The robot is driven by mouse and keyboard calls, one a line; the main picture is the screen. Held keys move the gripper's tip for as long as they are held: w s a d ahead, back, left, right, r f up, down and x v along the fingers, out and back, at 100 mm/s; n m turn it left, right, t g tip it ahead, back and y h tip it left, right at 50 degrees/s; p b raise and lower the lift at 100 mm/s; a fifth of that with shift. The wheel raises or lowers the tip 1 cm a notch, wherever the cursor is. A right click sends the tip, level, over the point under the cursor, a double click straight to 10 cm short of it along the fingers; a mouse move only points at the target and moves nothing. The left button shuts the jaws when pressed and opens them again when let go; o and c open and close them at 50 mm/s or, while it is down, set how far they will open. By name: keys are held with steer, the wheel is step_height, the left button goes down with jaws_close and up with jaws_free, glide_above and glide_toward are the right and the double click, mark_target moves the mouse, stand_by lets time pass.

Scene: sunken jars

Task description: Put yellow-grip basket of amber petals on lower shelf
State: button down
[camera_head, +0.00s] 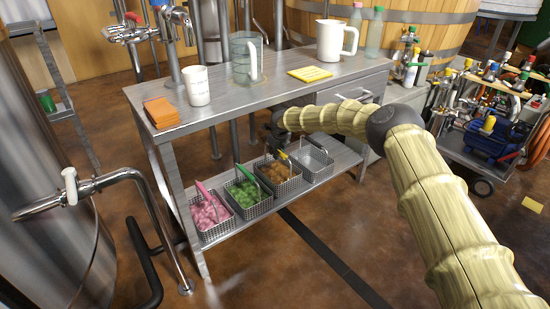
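The yellow-grip basket of amber petals (281,181) is a wire-mesh basket in the row at the lower shelf (247,218), between the green-grip basket and a pale basket. Its yellow grip (283,155) points up toward my gripper (279,140). My gripper is dark, small in view and partly in the shade under the table top. It is just above the yellow grip. I cannot tell whether its fingers are open or closed on the grip. I cannot tell whether the basket rests on the shelf or hangs slightly above it.
A pink-grip basket (210,212), a green-grip basket (248,197) and a pale mesh basket (313,161) share the shelf. The table top (260,88) above holds a mug (198,86), jugs and orange cloths (161,112). Table legs and a steel pipe stand at the left.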

steer(key=shift+w+a, duration=0.3)
steer(key=shift+w+d+f+b, duration=0.1)
steer(key=shift+f+b, duration=0.3)
steer(key=shift+f, duration=0.05)
steer(key=shift+d, duration=0.2)
steer(key=shift+a+f+b, duration=0.15)
steer(key=shift+f+b, duration=0.4)
steer(key=shift+f, duration=0.05)
steer(key=shift+a+f+b, duration=0.15)
steer(key=shift+f+b, duration=0.4)
steer(key=shift+d+f, duration=0.1)
steer(key=shift+f, duration=0.15)
steer(key=c, duration=1.3)
jaws_free()
steer(key=shift+c, duration=0.2)
